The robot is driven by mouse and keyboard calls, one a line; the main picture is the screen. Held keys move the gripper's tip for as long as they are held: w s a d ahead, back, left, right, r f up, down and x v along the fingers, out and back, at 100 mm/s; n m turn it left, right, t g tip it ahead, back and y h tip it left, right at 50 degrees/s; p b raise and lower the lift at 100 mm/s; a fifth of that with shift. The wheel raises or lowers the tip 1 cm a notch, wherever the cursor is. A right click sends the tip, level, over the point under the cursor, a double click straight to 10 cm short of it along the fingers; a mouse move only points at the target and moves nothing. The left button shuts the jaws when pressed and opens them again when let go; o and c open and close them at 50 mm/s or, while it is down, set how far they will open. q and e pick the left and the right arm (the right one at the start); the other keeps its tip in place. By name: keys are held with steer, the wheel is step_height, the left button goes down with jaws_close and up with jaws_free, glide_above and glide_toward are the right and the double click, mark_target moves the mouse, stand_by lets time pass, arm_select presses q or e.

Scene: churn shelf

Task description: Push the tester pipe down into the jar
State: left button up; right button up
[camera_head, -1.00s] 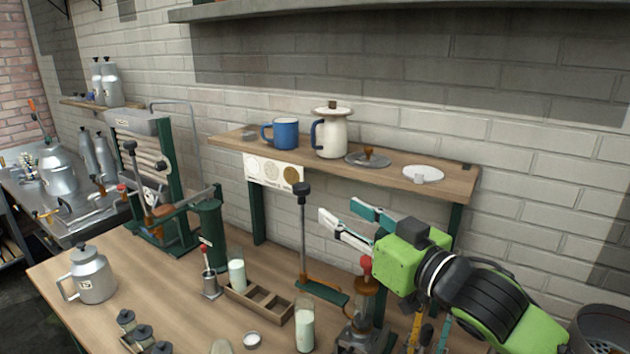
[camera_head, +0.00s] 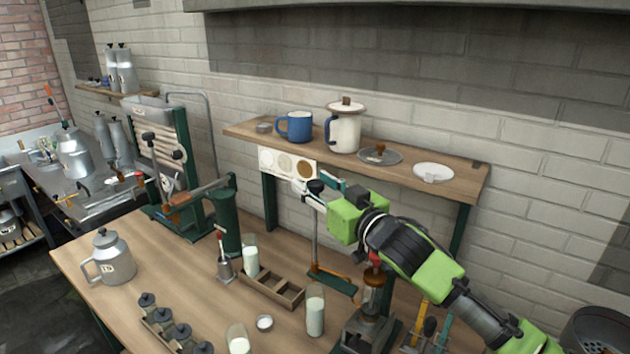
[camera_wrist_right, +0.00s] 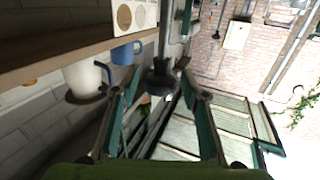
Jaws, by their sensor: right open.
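An upright rod with a black knob (camera_head: 315,187) stands on a green and brown base (camera_head: 332,281) below the shelf. My right gripper (camera_head: 318,190) is at the height of this knob. In the right wrist view the knob (camera_wrist_right: 160,82) shows between the two spread fingers (camera_wrist_right: 155,100), without a visible grip. A small metal jar (camera_head: 225,269) with a thin red-topped pipe (camera_head: 220,241) stands left of the milk glass; I cannot tell for sure whether this is the tester pipe. My left gripper is out of view.
The wooden shelf (camera_head: 440,183) holds a blue mug (camera_head: 298,127), a white pot (camera_head: 345,133) and lids. A wooden rack (camera_head: 272,288), milk glasses (camera_head: 315,310) and a red-knobbed glass device (camera_head: 374,290) stand near the arm.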

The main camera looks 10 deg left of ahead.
mark_target(316, 249)
steer(key=shift+w, duration=0.1)
jaws_close()
step_height(316, 249, down, 16)
steer(key=b, duration=0.8)
steer(key=shift+f, duration=0.65)
steer(key=shift+c, duration=0.9)
jaws_free()
steer(key=shift+o, duration=0.9)
